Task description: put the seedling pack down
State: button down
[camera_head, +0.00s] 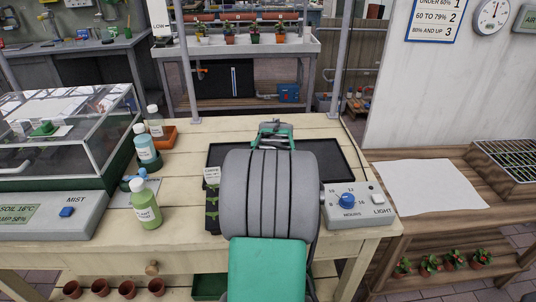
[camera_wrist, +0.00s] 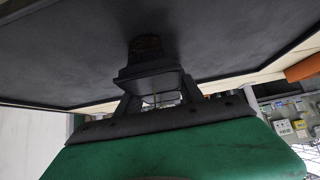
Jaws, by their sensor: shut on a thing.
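My gripper (camera_wrist: 160,90) is shut on a small dark tapered piece, which I take to be the seedling pack (camera_wrist: 148,66). In the wrist view it sits between the two fingers, with a brownish patch at its far end. A broad black tray surface (camera_wrist: 70,45) lies close beyond it; I cannot tell whether the pack touches it. In the head view my arm hides the held pack and much of the black tray (camera_head: 328,160) on the wooden bench. A dark pack with green seedlings (camera_head: 211,210) and a white label shows left of my arm.
Several bottles, including a green one (camera_head: 146,205), stand on the left by a glass-sided case (camera_head: 75,140). A white sheet (camera_head: 430,187) lies on the right-hand table.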

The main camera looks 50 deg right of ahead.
jog(key=c, duration=0.7)
grip_release()
jog(key=shift+r+p, duration=0.25)
jog(key=shift+p, duration=0.05)
jog(key=v, duration=1.2)
